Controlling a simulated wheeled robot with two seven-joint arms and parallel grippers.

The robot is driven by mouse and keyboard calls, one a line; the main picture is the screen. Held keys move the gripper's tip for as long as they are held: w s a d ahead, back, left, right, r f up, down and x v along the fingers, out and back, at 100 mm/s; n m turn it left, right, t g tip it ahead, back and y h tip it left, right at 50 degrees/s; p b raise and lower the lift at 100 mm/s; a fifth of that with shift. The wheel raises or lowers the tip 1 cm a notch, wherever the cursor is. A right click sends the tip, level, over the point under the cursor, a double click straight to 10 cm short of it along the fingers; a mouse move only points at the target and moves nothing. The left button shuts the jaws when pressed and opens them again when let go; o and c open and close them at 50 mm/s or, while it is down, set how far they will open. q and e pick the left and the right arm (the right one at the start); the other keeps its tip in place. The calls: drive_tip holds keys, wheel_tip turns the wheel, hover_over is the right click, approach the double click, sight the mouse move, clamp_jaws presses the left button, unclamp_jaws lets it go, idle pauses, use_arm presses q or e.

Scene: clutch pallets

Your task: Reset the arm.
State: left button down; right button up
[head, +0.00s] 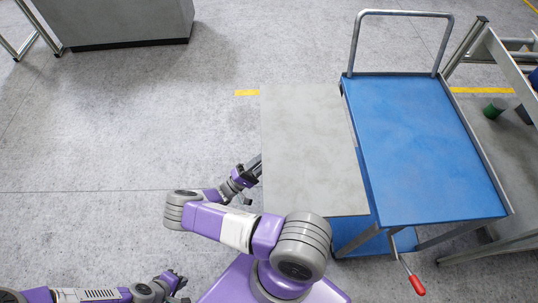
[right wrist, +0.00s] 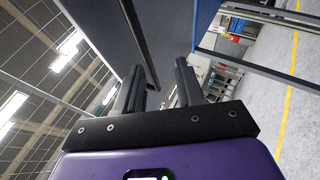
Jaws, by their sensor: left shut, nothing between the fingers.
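My left gripper (head: 177,283) is at the lower left of the head view, shut and empty over the bare floor. My right arm bends out to the left from my purple body, and its gripper (head: 256,168) is beside the left edge of the grey tabletop (head: 310,140), partly hidden by it. In the right wrist view the two dark fingers of the right gripper (right wrist: 160,75) stand apart with nothing seen held between them.
A blue cart (head: 420,150) with a metal handle stands right of the grey tabletop. A red-tipped lever (head: 416,285) sticks out near its front. A green cup-like object (head: 495,107) is at the far right. A grey cabinet (head: 120,20) stands upper left. The left floor is clear.

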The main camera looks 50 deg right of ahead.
drive_tip(key=v, duration=0.2)
drive_tip(key=shift+w+a+f, duration=0.1)
drive_tip(key=shift+a, duration=0.2)
idle(0.3)
